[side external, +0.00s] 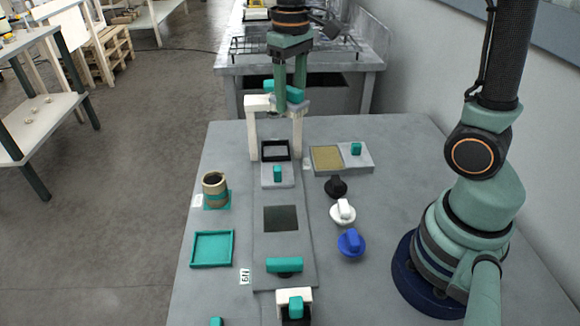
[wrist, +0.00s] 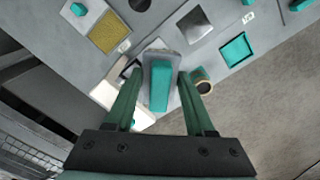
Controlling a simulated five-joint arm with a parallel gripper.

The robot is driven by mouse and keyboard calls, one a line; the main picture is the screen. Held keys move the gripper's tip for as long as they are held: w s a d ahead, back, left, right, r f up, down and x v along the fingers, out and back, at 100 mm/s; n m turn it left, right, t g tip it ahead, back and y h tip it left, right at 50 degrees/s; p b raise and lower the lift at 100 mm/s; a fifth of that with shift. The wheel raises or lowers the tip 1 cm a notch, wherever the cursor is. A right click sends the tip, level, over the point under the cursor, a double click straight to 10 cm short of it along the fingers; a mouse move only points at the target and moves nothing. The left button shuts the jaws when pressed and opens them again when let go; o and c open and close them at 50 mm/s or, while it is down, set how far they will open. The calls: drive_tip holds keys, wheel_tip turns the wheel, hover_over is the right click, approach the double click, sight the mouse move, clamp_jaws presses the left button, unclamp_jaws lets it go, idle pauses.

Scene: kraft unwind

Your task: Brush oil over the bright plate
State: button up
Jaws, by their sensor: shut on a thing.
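My gripper (side external: 289,104) is shut on a grey block with a teal handle (wrist: 160,85), at the far end of the bench by a white arch (side external: 254,130). I cannot tell whether the block touches the arch. A square plate is set in the long grey base; it looks dark in the side view (side external: 281,218) and shiny silver in the wrist view (wrist: 194,25). My gripper is apart from it, beyond its far side. A tan cup (side external: 214,185) with a dark inside stands on a teal base at the left. No brush bristles can be made out.
A black frame (side external: 276,150) stands beneath the arch. A gold pad (side external: 327,158) lies right of it. Black (side external: 336,187), white (side external: 342,212) and blue (side external: 351,243) knobs line the right. An empty teal tray (side external: 212,249) lies left. A teal bar (side external: 285,265) crosses the near base.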

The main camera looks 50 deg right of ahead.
wheel_tip(320, 180, up, 5)
drive_tip(key=shift+w+f, duration=0.1)
drive_tip(key=s+d+m, duration=0.1)
drive_tip(key=d+m, duration=0.8)
drive_tip(key=d, duration=0.5)
approach(326, 159)
drive_tip(key=shift+d+f, duration=0.15)
drive_tip(key=shift+f, duration=2.25)
drive_tip(key=shift+f, duration=0.7)
drive_tip(key=shift+r, duration=2.55)
